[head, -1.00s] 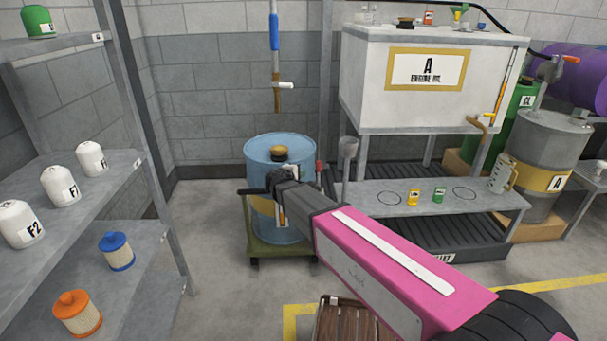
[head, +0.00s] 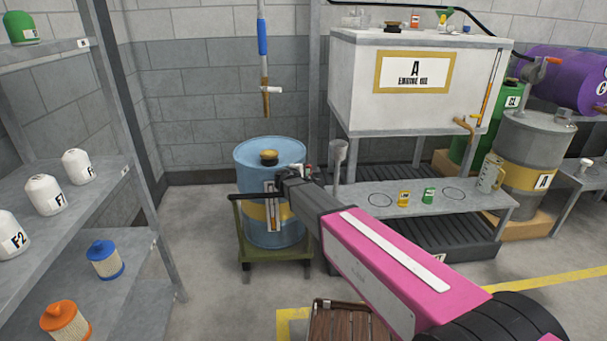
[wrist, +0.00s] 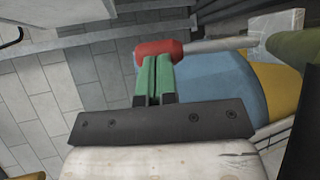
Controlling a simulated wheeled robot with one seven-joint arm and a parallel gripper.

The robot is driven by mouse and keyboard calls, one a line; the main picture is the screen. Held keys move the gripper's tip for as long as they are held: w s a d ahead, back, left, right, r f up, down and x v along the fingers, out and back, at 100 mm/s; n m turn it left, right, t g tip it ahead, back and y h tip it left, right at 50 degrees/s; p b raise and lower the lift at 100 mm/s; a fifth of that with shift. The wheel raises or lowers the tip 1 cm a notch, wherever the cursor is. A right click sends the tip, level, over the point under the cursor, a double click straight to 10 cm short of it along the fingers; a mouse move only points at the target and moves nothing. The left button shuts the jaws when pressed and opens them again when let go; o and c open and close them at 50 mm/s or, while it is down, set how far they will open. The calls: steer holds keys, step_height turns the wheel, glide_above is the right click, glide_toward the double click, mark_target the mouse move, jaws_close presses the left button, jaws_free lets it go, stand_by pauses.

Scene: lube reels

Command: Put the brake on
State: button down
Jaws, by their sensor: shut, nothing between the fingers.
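A red knob (wrist: 158,49) on a grey lever (wrist: 215,45) shows in the wrist view. The lever runs to the right from the knob, above the blue drum. My gripper (wrist: 154,60) has its green fingers shut together, with nothing between them. Their tips are at the lower edge of the knob and look touching or very near. In the head view my gripper's dark end is at the right side of the blue drum (head: 275,152). The drum stands on a green trolley (head: 262,251) with a dark handle. My arm hides part of the trolley's right side.
A white engine oil tank (head: 350,95) and a grey bench (head: 420,205) stand right of the drum. A shelf (head: 135,200) with filters is at the left. Floor left of the trolley is clear.

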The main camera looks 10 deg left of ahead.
steer(key=shift+w+a+f, duration=0.1)
steer(key=shift+w+a, duration=0.15)
steer(key=shift+w, duration=0.8)
